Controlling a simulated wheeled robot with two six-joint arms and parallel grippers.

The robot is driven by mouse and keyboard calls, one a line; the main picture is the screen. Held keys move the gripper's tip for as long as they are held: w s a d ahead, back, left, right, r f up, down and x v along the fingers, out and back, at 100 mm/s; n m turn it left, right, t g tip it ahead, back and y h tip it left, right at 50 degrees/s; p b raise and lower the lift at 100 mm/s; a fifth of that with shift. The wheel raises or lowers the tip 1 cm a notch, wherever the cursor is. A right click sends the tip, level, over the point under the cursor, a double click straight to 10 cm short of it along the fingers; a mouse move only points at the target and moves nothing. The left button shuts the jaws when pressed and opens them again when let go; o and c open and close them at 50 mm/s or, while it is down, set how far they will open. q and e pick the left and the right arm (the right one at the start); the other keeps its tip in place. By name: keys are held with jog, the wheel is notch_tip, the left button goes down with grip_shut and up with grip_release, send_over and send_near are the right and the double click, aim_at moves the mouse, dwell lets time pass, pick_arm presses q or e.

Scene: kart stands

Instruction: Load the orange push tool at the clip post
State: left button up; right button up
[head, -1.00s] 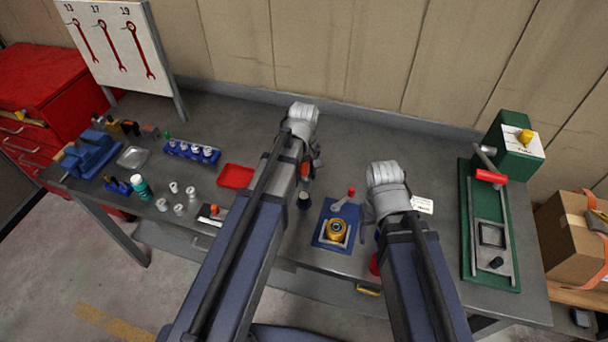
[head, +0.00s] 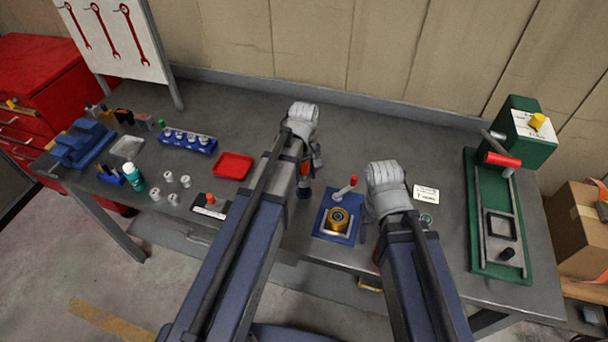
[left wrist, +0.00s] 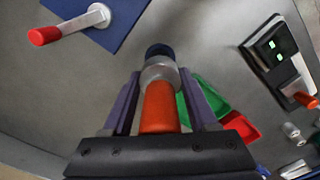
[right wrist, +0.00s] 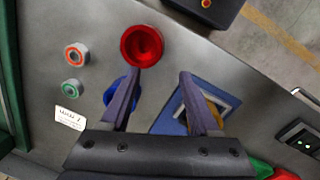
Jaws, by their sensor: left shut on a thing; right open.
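My left gripper (left wrist: 160,78) is shut on the orange push tool (left wrist: 158,107). The tool has an orange handle, a silver collar and a dark tip, which points away from the wrist above the bench. In the head view the tool (head: 305,168) is mostly hidden by my left arm. My right gripper (right wrist: 160,88) is open and empty above the bench. A blue plate (head: 325,229) with a gold ring part (head: 338,219) and a red-tipped lever (head: 345,189) lies between the arms. I cannot tell which fixture is the clip post.
A red round cup (right wrist: 141,46) and a partly hidden blue round part (right wrist: 115,90) are near my right gripper. A green fixture (head: 480,258) stands at right. A red tray (head: 232,166) and a blue rack (head: 187,142) are at left. The back of the bench is clear.

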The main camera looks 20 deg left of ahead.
pick_arm(q)
jog(key=shift+f+b, duration=0.55)
pick_arm(e)
jog(key=shift+f, duration=0.55)
dwell(1.2)
pick_arm(q)
jog(key=shift+r, duration=0.1)
pick_arm(e)
jog(key=shift+r, duration=0.1)
pick_arm(q)
notch_tip(320, 180, up, 7)
jog(key=p, duration=0.7)
pick_arm(e)
notch_tip(320, 180, up, 7)
pick_arm(q)
jog(key=shift+d, duration=0.1)
pick_arm(e)
jog(key=shift+d, duration=0.1)
